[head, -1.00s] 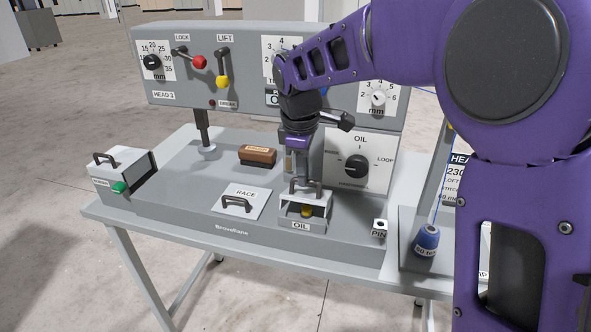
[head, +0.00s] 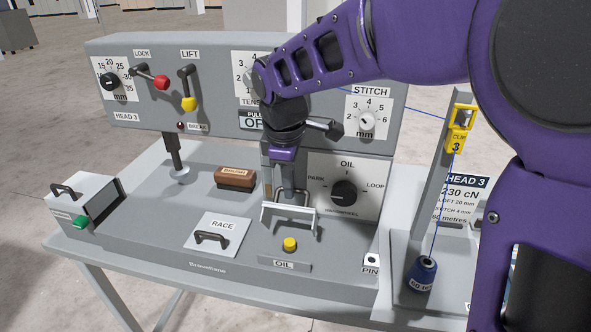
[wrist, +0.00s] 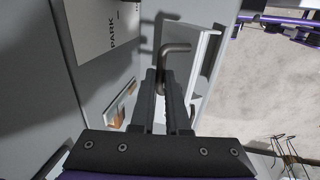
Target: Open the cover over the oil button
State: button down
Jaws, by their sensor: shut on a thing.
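The oil cover (head: 290,219) is a pale hinged flap with a dark bar handle. It stands swung up and back behind the yellow oil button (head: 290,244), which is uncovered above the OIL label (head: 284,265). My gripper (head: 289,200) points down at the top of the cover. In the wrist view its jaws are shut on the cover's handle (wrist: 172,48), with the bent bar sticking out past the fingertips. The pale cover also shows in the wrist view (wrist: 203,75), right of the fingers. The handle is mostly hidden in the head view.
The OIL dial (head: 343,193) is on the panel close behind my gripper. The RACE cover (head: 219,236) lies to the left, and a brown block (head: 235,178) sits behind it. A blue thread cone (head: 423,274) stands at right. The deck in front of the button is clear.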

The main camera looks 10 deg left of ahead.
jog(key=shift+d+f, duration=0.15)
jog(key=shift+f, duration=0.05)
jog(key=c, duration=0.9)
grip_release()
jog(key=shift+w, duration=0.15)
jog(key=shift+r, duration=0.1)
jog(key=shift+r, duration=0.5)
jog(key=s+r, duration=0.1)
jog(key=r, duration=0.4)
jog(key=s+r, duration=0.1)
jog(key=r, duration=0.4)
jog(key=s+r+p, duration=0.1)
jog(key=r, duration=0.5)
jog(key=shift+s+a, duration=0.2)
jog(key=shift+a, duration=0.05)
